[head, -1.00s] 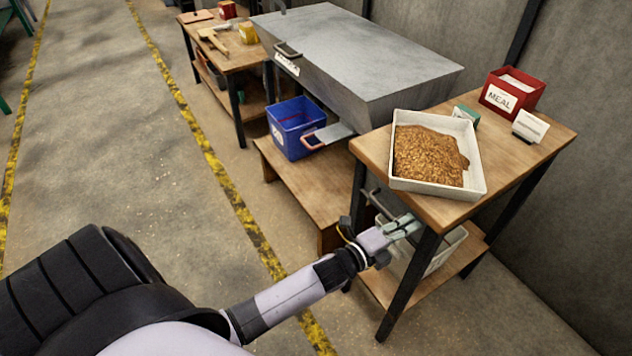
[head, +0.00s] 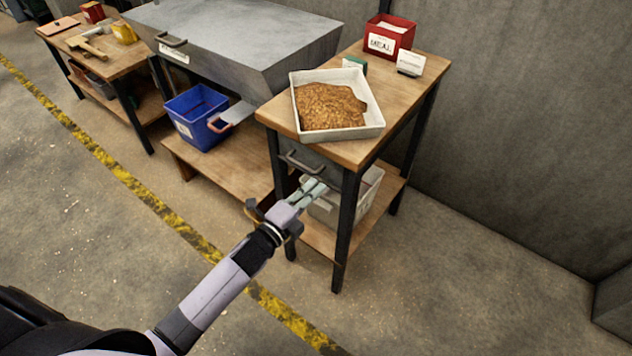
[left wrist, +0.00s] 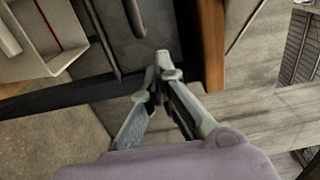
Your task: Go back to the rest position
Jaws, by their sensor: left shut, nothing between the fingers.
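My left gripper (head: 312,191) is shut and empty in the head view, in front of the small wooden table by the drawer handle. It also shows in the left wrist view (left wrist: 160,72), its fingertips together. The left arm reaches up from the bottom left of the head view. My right gripper is not in view. A white tray of brown grain (head: 379,131) stands on top of the table (head: 372,152), above the gripper.
A drawer handle (head: 303,161) and a white bin (head: 368,196) on the lower shelf are close to the gripper. A blue bin (head: 205,134) stands on a low wooden platform (head: 228,176). Open concrete floor (head: 470,290) lies to the right.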

